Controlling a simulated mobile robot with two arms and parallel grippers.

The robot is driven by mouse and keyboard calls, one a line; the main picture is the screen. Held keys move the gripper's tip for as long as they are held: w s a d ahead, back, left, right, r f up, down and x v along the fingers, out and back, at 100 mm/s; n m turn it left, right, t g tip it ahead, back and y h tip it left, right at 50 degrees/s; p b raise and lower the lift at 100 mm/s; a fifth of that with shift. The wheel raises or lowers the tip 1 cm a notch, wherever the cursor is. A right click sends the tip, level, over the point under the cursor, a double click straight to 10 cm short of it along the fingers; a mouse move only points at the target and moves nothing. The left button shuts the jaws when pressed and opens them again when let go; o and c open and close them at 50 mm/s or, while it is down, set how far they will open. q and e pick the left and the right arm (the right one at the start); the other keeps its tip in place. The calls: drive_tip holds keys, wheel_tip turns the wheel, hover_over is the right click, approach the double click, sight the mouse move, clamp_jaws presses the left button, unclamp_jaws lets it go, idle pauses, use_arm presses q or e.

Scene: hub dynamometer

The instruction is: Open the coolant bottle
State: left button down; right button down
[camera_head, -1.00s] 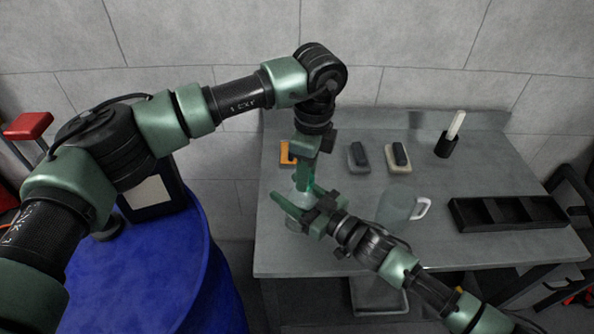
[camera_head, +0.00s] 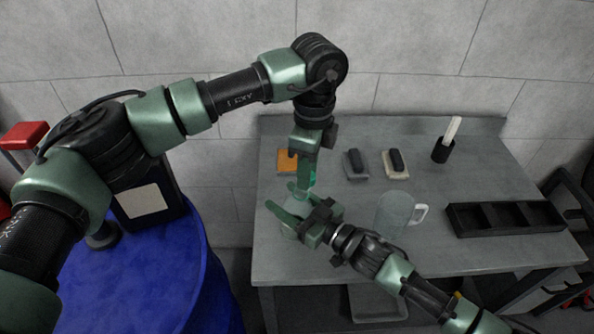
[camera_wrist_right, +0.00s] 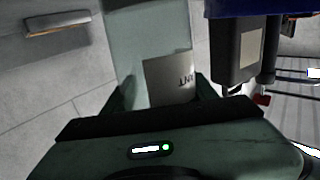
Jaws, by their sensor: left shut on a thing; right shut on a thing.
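The coolant bottle looks like a pale translucent container. It fills the middle of the right wrist view (camera_wrist_right: 150,32), with a grey label (camera_wrist_right: 168,78) low on it. My right gripper (camera_head: 295,207) is shut around its body above the table's left part. My left gripper (camera_head: 304,178) points straight down just above the right one and is shut on a small teal piece (camera_head: 313,178), apparently the bottle's cap. The fingers hide most of the bottle's top, so I cannot tell whether the cap still touches the neck.
The grey table (camera_head: 330,255) holds an orange sponge (camera_head: 286,161), two dark-handled blocks (camera_head: 355,163) (camera_head: 394,162), a black holder (camera_head: 443,149), a clear mug (camera_head: 393,213) and a black divided tray (camera_head: 507,217). A dark labelled jug (camera_head: 146,205) stands on a blue drum (camera_head: 150,290).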

use_arm(q)
drive_tip(key=r, duration=0.3)
drive_tip(key=shift+s+d+r, duration=0.15)
drive_tip(key=shift+d, duration=0.05)
use_arm(e)
drive_tip(key=shift+d, duration=0.1)
drive_tip(key=shift+c, duration=2)
unclamp_jaws()
